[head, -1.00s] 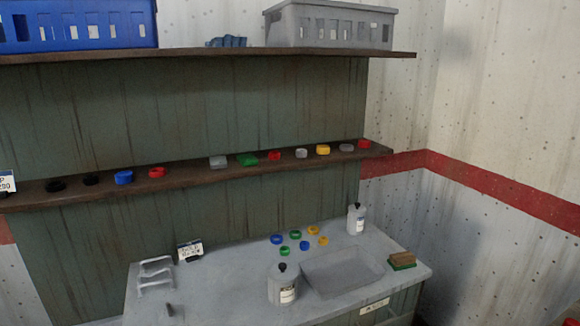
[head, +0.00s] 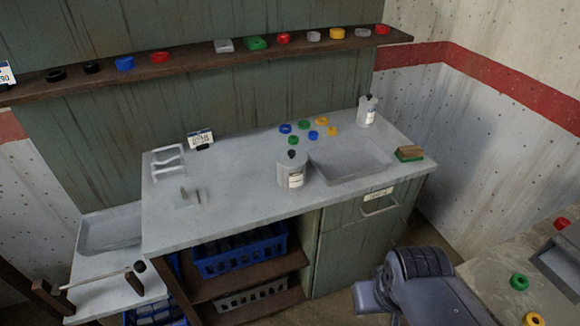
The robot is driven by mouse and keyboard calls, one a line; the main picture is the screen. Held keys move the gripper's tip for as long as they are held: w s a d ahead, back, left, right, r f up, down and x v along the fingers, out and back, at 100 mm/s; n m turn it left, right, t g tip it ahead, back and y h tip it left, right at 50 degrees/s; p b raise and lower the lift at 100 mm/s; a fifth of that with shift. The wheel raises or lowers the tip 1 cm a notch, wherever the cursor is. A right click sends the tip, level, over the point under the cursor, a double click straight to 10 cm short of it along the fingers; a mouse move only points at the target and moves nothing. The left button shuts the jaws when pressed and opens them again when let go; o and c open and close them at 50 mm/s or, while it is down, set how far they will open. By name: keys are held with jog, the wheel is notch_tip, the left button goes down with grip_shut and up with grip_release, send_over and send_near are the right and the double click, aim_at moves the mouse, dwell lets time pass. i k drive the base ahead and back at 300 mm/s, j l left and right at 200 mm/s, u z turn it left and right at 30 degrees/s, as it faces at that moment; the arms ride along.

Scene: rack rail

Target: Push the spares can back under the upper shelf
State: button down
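A grey lidded can (head: 291,172) with a black knob and a white label stands upright on the grey worktop, left of the sink basin. A smaller grey bottle-like container (head: 367,111) with a dark top stands at the worktop's back right. Their labels are too small to read, so I cannot tell which is the spares can. A wall shelf (head: 190,67) runs above the worktop; the higher shelf is out of view. A grey and black part at the bottom right looks like my arm. My gripper's fingers do not show.
Coloured rings (head: 303,125) lie behind the sink basin (head: 350,160). A sponge-like block (head: 409,153) sits at the right edge. A blue crate (head: 240,252) stands below the worktop. A low bench (head: 110,267) is at left, another surface (head: 525,282) at lower right.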

aim_at(288, 179)
jog(key=i+j, duration=0.1)
jog(key=j, duration=0.35)
jog(key=i+j, duration=0.15)
jog(key=j, duration=0.3)
jog(key=i+j+u, duration=0.1)
jog(key=j, duration=0.35)
